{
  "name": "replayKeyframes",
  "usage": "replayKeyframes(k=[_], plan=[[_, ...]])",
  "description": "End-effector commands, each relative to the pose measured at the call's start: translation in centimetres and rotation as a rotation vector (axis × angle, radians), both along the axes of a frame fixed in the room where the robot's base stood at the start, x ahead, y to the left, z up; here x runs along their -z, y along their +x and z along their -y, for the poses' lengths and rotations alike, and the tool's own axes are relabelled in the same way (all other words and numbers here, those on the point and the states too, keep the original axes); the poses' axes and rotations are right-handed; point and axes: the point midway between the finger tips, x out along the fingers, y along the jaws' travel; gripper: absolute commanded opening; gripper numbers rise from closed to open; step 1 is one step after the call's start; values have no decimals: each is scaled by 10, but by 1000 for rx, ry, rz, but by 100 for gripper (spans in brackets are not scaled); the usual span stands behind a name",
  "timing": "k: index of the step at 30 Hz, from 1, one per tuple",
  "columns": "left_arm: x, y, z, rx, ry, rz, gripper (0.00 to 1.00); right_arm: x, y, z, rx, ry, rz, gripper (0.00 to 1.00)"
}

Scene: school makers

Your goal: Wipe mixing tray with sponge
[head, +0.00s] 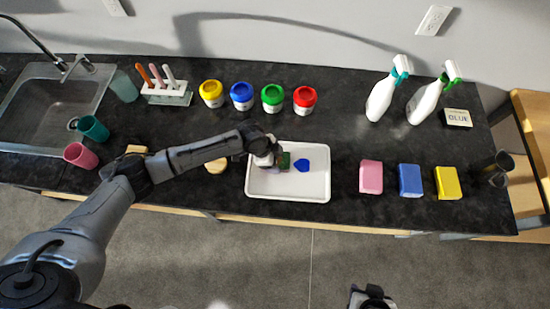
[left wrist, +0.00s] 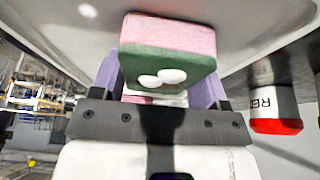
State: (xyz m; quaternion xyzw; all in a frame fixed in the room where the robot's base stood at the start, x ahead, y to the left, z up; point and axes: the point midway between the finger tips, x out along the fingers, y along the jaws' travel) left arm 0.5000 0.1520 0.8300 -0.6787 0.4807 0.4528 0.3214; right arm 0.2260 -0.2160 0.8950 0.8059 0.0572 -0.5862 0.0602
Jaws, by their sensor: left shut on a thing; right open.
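The white mixing tray (head: 288,197) lies on the dark counter, with a blue paint patch (head: 302,165) right of its middle. My left gripper (head: 273,158) is over the tray's left half, shut on the sponge (head: 284,161). In the left wrist view the sponge (left wrist: 170,45) is pink and green, held between purple fingers, close to the tray's pale surface (left wrist: 250,20). I cannot tell whether it touches. The sponge is just left of the blue patch. My right gripper (head: 370,298) is at the bottom edge, away from the counter, and open.
Behind the tray stand yellow, blue, green and red paint jars (head: 304,98). Pink, blue and yellow blocks (head: 409,180) lie to the right. Spray bottles (head: 381,97) and a glue box (head: 457,118) stand back right. Cups (head: 81,155) and a sink (head: 45,105) are left.

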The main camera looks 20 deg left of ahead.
Motion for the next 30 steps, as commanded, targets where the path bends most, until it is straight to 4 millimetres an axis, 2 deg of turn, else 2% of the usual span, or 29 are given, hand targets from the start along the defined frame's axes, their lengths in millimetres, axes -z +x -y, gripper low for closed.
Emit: replayKeyframes(k=[30], plan=[[1,21,63,1,-2,0,53,4,0,2,-6,-8,0,43]])
